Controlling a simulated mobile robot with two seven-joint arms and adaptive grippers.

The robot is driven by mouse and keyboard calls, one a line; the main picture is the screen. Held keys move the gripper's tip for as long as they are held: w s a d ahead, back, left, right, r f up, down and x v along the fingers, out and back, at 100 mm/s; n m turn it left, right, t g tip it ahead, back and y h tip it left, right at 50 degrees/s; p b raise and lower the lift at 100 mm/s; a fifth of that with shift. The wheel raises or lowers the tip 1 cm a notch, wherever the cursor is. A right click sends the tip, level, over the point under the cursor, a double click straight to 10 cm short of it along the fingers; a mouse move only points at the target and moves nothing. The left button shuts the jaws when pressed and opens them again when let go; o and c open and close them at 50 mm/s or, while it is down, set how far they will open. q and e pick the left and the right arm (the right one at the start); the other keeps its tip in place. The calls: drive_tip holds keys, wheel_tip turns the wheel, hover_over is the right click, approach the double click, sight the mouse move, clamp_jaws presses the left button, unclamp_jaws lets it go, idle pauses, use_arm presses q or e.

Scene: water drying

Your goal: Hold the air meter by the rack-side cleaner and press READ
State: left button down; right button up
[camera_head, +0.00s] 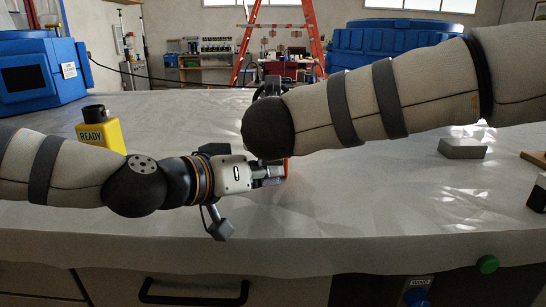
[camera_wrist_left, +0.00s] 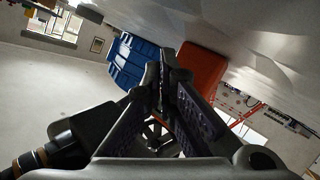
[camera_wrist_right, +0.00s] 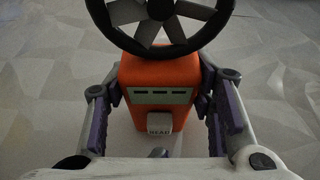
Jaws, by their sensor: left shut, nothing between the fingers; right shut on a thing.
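The air meter (camera_wrist_right: 160,75) is an orange box with a dark fan wheel (camera_wrist_right: 160,22), a pale display strip and a white READ button (camera_wrist_right: 160,124). My right gripper (camera_wrist_right: 160,98) is shut on its body, one finger on each side. In the head view my right arm hides most of the meter; only an orange edge (camera_head: 287,166) shows. My left gripper (camera_head: 276,173) is shut and empty, its tips close beside that edge. In the left wrist view its closed fingertips (camera_wrist_left: 166,72) are beside the orange body (camera_wrist_left: 203,72); I cannot tell if they touch.
A blue machine (camera_head: 40,72) with a dark window stands at left, another blue unit (camera_head: 385,38) at back right. A yellow READY block (camera_head: 101,135) stands behind my left arm. A grey block (camera_head: 463,148) lies at right on the pale table (camera_head: 350,215). The table front is clear.

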use_arm(q)
drive_tip(key=shift+w, duration=0.1)
idle(0.3)
drive_tip(key=shift+w, duration=0.35)
drive_tip(key=shift+w+a+r, duration=0.1)
drive_tip(key=shift+w+r, duration=0.25)
drive_tip(key=shift+w, duration=0.5)
use_arm(e)
drive_tip(key=shift+s+a+f, duration=0.15)
drive_tip(key=shift+a+f, duration=0.05)
drive_tip(key=shift+f, duration=0.1)
idle(0.6)
use_arm(q)
drive_tip(key=shift+s, duration=0.15)
drive_tip(key=shift+s+r, duration=0.15)
drive_tip(key=shift+s, duration=0.75)
use_arm(e)
drive_tip(key=shift+d, duration=0.15)
use_arm(q)
drive_tip(key=shift+s, duration=0.1)
